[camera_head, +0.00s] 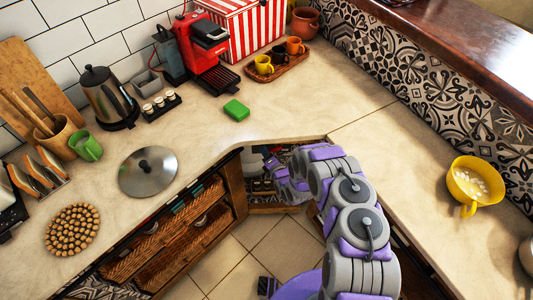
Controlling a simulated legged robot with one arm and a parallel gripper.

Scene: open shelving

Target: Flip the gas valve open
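I cannot make out the gas valve in this view. My purple and grey arm reaches from the lower right toward the open corner shelving under the counter. My gripper (274,168) is at the mouth of the corner shelf (262,208), below the counter's edge. Its fingers are small and partly lost among the things in the shelf. I cannot tell whether they are open or shut, or whether they touch anything.
White and dark items (252,162) stand in the corner shelf. Wicker baskets (165,250) fill the shelving at left. The countertop (215,125) above holds a metal lid (148,171), a green block (236,110) and a red coffee machine (205,50). Tiled floor (240,255) is open below.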

